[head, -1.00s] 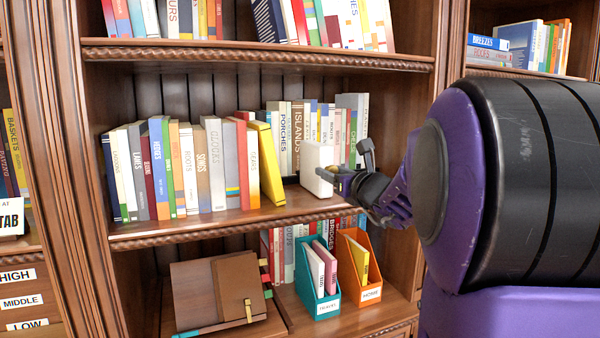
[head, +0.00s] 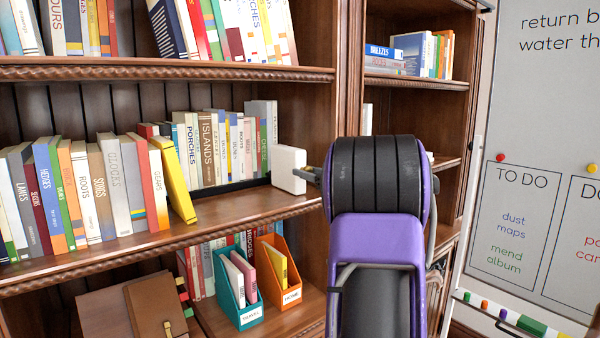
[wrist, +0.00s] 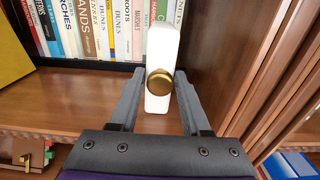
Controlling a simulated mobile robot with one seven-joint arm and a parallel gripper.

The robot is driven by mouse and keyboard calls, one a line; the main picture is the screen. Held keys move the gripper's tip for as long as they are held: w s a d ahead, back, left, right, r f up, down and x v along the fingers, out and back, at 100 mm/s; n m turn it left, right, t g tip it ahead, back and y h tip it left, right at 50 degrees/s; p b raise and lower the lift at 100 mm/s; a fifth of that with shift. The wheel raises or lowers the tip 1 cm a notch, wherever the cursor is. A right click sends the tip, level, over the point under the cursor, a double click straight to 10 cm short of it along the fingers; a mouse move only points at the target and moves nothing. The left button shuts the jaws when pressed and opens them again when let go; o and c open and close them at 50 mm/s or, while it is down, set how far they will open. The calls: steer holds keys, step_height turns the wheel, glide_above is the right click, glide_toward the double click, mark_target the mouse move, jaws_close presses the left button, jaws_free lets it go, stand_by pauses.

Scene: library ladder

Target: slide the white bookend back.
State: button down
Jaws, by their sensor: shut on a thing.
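The white bookend (head: 289,170) stands upright at the right end of the middle shelf (head: 240,208), close to the right side wall. In the wrist view the bookend (wrist: 162,50) shows its narrow side with a round brass knob (wrist: 159,82). My gripper (wrist: 160,92) is shut on the bookend, one finger on each side of it. In the head view my arm hides most of the gripper, and only a dark finger part shows at the bookend's right edge. A yellow book (head: 174,178) leans at the right end of the front row, apart from the bookend.
A back row of books (head: 207,150) stands behind a dark rail (head: 235,187). Bare shelf lies between the yellow book and the bookend. A teal file box (head: 238,290) and an orange one (head: 281,270) stand below. A whiteboard (head: 540,120) is at right.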

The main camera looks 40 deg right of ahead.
steer(key=c, duration=0.5)
jaws_free()
steer(key=shift+c, duration=0.2)
steer(key=s+b, duration=0.1)
steer(key=s, duration=1.6)
steer(key=shift+s+d, duration=0.15)
steer(key=shift+d, duration=0.15)
steer(key=shift+a, duration=0.1)
